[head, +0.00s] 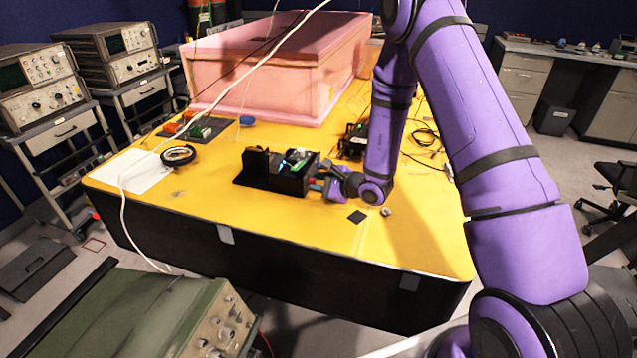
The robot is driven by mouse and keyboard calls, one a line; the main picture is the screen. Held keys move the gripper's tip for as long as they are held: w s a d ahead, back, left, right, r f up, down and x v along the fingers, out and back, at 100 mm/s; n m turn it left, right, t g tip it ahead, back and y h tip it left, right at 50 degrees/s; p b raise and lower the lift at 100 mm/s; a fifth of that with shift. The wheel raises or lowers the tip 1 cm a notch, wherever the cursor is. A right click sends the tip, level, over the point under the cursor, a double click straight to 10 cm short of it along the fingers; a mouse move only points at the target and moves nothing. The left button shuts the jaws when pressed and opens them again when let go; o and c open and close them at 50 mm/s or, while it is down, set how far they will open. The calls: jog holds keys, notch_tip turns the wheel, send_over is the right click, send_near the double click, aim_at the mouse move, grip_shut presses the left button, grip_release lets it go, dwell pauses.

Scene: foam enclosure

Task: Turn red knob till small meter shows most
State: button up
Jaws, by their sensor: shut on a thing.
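A black device (262,178) with a raised block at its left end and a green part in its middle stands on the yellow table. My gripper (318,182) is at the right end of this device, reaching in from the right. It is shut on what seems to be the red knob; the fingers hide the knob almost wholly, and its angle cannot be told. A round black-rimmed dial (178,156), perhaps the small meter, lies at the left of the table. Its reading is too small to make out.
A big pink foam box (270,75) stands at the back of the yellow table (290,225). A white cable hangs across the left side. A black part (353,140) and loose wires lie behind my gripper. The table front is mostly clear.

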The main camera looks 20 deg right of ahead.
jog(key=shift+n, duration=0.3)
dwell(0.4)
jog(key=o, duration=0.9)
jog(key=shift+o, duration=0.2)
jog(key=v, duration=1)
jog(key=shift+s+d, duration=0.2)
jog(key=shift+s, duration=0.2)
